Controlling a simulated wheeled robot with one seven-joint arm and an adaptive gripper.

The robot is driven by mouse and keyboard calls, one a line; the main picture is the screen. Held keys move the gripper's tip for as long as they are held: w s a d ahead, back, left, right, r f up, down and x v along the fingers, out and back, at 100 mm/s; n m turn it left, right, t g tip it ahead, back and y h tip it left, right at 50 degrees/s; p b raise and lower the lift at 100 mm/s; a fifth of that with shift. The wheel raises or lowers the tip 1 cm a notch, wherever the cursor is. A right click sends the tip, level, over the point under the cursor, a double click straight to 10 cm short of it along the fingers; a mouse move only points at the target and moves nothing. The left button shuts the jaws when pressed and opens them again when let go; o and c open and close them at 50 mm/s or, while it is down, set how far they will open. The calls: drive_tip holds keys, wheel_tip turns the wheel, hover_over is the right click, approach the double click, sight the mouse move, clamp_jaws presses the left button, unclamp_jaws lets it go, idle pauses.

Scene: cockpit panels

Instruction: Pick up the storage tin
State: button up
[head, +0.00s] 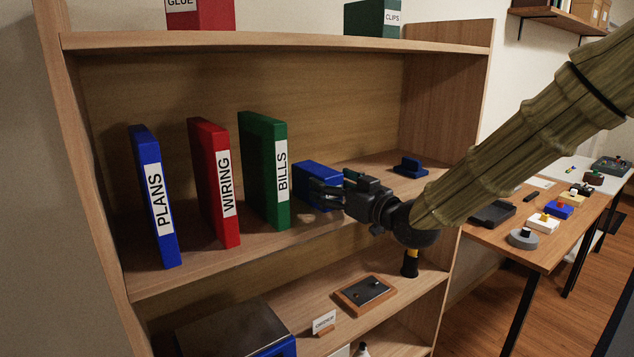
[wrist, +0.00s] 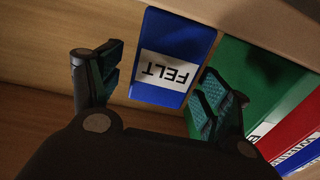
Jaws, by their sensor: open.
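A blue box-shaped tin (head: 316,169) stands on the middle shelf, just right of the green binder. In the wrist view the blue tin (wrist: 182,42) shows a white label reading FELT, upside down in the picture. My gripper (head: 321,194) is at the tin's front, reaching in from the right. In the wrist view my gripper (wrist: 158,72) is open, with one finger to each side of the tin. A gap shows on the left finger's side; the right finger is close to the tin's edge, and I cannot tell whether it touches.
Upright binders stand left of the tin: green BILLS (head: 264,170), red WIRING (head: 214,182) and blue PLANS (head: 154,196). The green binder (wrist: 255,85) is close behind my right finger in the wrist view. A small dark blue object (head: 410,168) sits further right on the shelf.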

drive_tip(key=shift+w+a+r+p, duration=0.15)
drive_tip(key=shift+w+a+p, duration=0.2)
drive_tip(key=shift+f+p+x, duration=0.15)
drive_tip(key=shift+p+x, duration=0.3)
drive_tip(key=shift+x, duration=0.5)
drive_tip(key=shift+f+p+x, duration=0.1)
drive_tip(key=shift+p+x, duration=0.3)
drive_tip(key=shift+x, duration=0.55)
drive_tip(key=shift+w, duration=0.1)
drive_tip(key=c, duration=1.3)
